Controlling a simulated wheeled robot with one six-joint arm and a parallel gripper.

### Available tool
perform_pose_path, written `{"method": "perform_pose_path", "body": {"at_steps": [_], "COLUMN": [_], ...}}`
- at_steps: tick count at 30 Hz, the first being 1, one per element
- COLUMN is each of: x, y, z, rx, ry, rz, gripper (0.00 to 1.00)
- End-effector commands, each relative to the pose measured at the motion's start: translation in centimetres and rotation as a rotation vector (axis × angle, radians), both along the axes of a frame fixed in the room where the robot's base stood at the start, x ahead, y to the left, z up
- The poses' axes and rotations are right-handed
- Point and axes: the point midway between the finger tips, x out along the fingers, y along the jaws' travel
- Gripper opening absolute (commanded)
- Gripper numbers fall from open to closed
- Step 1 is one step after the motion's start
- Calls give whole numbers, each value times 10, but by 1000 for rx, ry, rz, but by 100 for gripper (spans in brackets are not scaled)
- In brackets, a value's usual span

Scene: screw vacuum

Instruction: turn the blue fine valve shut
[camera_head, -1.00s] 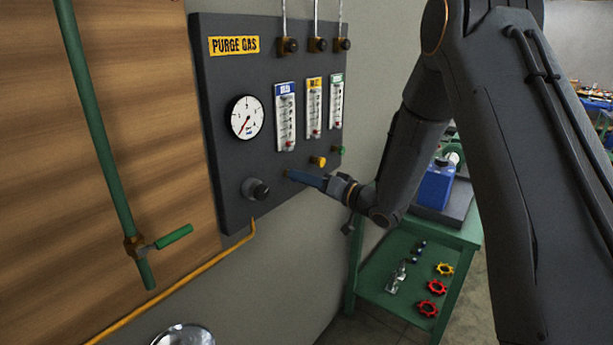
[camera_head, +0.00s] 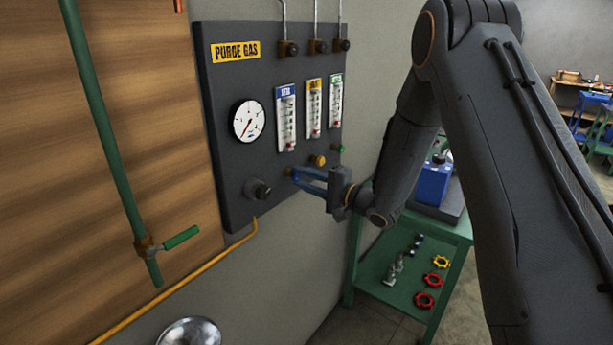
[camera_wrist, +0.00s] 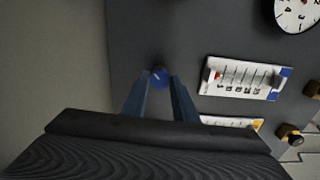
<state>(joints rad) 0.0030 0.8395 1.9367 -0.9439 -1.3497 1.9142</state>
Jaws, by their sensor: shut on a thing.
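The blue fine valve (camera_wrist: 159,77) is a small round blue knob with a pale mark on its face. It sits on the dark purge gas panel (camera_head: 226,90), below the blue-labelled flowmeter (camera_head: 286,118). My gripper (camera_head: 294,176) reaches the panel from the right, with its two blue fingers on either side of the valve. In the wrist view my gripper (camera_wrist: 160,79) is shut on the valve, with the knob between the fingertips. In the head view the fingertips largely hide the knob.
A yellow valve knob (camera_head: 318,160) and a green one (camera_head: 339,149) sit to the right on the panel. A black knob (camera_head: 257,190) is at lower left, below the round gauge (camera_head: 248,120). A green cart (camera_head: 392,288) stands below right.

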Motion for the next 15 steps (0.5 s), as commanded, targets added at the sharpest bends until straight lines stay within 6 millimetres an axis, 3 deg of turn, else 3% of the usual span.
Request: {"method": "perform_pose_path", "body": {"at_steps": [15], "x": [-1], "y": [3], "z": [2], "rx": [291], "ry": [369], "rz": [7], "gripper": [3]}}
